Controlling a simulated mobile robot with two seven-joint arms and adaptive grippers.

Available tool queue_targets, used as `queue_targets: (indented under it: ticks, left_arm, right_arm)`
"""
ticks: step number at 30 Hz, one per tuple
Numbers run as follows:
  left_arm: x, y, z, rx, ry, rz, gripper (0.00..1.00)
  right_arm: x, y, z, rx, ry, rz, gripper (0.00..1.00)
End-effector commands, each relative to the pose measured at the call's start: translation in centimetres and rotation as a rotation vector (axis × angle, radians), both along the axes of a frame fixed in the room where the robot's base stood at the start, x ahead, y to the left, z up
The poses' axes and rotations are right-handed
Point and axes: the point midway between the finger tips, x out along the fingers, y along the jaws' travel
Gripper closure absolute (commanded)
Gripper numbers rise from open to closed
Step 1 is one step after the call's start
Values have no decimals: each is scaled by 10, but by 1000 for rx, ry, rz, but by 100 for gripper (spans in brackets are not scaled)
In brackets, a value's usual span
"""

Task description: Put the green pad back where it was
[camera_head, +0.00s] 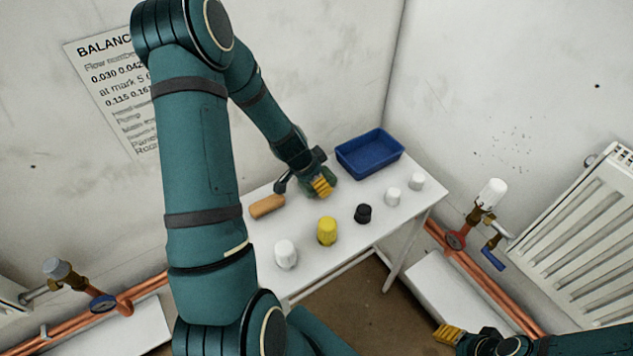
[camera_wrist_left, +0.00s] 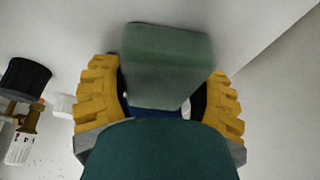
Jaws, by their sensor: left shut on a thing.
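The green pad (camera_wrist_left: 166,75) is a dull green block that sits between the two yellow fingers of my left gripper (camera_wrist_left: 160,100) in the left wrist view. My left gripper is shut on it. In the head view my left gripper (camera_head: 322,187) is over the back of the white table (camera_head: 345,235), between a tan block and a blue tray. There the pad is mostly hidden by the gripper, and I cannot tell whether it touches the table. My right gripper (camera_head: 448,333) shows yellow fingertips low at the right, away from the table; its opening is unclear.
The blue tray (camera_head: 371,160) stands at the table's back right, apparently empty. The tan block (camera_head: 266,206) lies left of my left gripper. Along the front stand white caps (camera_head: 286,254), a yellow cap (camera_head: 327,231) and a black cap (camera_head: 363,213). Pipes, valves and a radiator (camera_head: 590,240) are at right.

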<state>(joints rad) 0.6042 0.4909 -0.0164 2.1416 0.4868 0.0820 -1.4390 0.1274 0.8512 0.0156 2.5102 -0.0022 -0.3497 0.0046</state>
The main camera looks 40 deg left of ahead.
Motion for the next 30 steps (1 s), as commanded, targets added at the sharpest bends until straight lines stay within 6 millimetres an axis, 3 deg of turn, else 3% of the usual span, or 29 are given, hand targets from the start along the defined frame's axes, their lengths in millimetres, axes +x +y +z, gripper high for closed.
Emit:
queue_targets:
  ticks: [9,10,12,13,23,30]
  left_arm:
    - [1,0,-2,1,-1,-1,74]
    - [0,0,-2,1,-1,-1,29]
    - [1,0,-1,1,-1,-1,5]
    - [0,0,-1,1,-1,-1,0]
    - [0,0,3,0,-1,-1,0]
    - [-13,4,41,4,-4,-2,0]
  right_arm:
    - [1,0,-3,0,-2,-1,53]
    - [1,0,-3,0,-2,-1,53]
    - [1,0,-2,0,-2,-1,53]
    - [1,0,-2,0,-2,-1,53]
    - [0,0,2,0,-1,0,53]
    - [-1,0,12,0,3,0,53]
